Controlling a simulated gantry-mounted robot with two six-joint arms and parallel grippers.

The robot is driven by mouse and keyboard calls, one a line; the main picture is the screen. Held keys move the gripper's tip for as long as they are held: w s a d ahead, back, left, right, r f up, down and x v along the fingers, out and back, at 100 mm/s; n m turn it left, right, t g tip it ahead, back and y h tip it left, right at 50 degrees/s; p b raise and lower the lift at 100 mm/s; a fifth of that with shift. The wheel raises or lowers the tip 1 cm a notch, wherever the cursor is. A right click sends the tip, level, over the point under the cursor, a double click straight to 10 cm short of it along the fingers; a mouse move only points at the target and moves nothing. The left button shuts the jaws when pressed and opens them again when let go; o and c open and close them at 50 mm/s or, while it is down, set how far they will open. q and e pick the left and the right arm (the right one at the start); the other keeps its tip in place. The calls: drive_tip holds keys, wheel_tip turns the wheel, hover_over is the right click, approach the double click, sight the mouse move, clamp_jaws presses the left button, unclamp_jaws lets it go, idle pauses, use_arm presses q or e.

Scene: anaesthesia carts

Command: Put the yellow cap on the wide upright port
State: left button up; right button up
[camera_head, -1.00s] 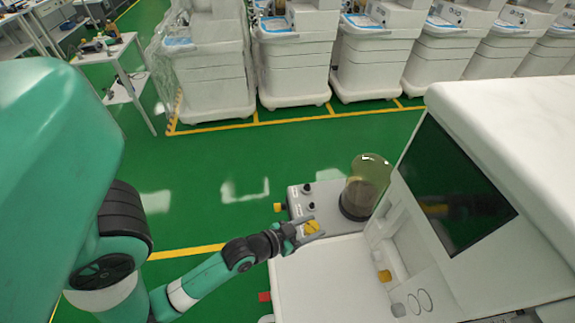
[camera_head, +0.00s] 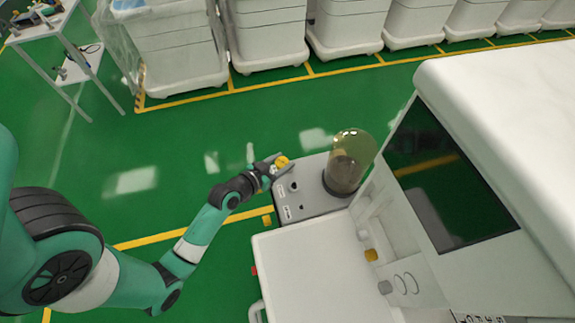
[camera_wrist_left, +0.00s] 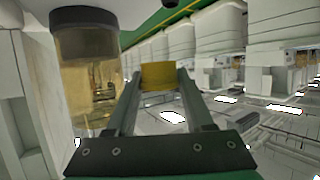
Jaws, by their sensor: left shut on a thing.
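My left gripper (camera_head: 276,168) is shut on the yellow cap (camera_head: 282,161), a small round piece held at its fingertips. In the head view the cap appears by the far left corner of the grey port block (camera_head: 316,200). In the left wrist view the cap (camera_wrist_left: 159,76) sits between the two fingers. Two dark round upright ports show on the block, one nearer the gripper (camera_head: 294,186) and one nearer the front (camera_head: 302,207). I cannot tell which is the wide one, nor the cap's height above the block. My right gripper is not in view.
A clear dome canister (camera_head: 352,150) with a dark base stands on the block, right of the gripper. A yellow side fitting (camera_head: 267,220) sticks out at the block's left. The white cart top (camera_head: 300,265) is bare. A dark screen (camera_head: 450,190) stands at right.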

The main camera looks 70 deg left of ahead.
sight(287, 160)
use_arm(q)
drive_tip(key=w+a+f+b, duration=0.1)
drive_tip(key=w+a+f, duration=0.1)
drive_tip(key=f, duration=0.1)
drive_tip(key=w+a+f+b, duration=0.1)
drive_tip(key=f, duration=0.1)
drive_tip(key=shift+w+a+f+b, duration=0.1)
drive_tip(key=shift+a+f+b, duration=0.15)
drive_tip(key=shift+a+b, duration=0.1)
drive_tip(key=shift+w+a+f, duration=0.15)
drive_tip(key=shift+w+a, duration=0.05)
drive_tip(key=shift+w+a+f+b, duration=0.15)
drive_tip(key=shift+f+b, duration=0.8)
drive_tip(key=shift+f, duration=0.85)
drive_tip(key=shift+f, duration=0.25)
drive_tip(key=o, duration=1.3)
drive_tip(key=shift+r, duration=0.1)
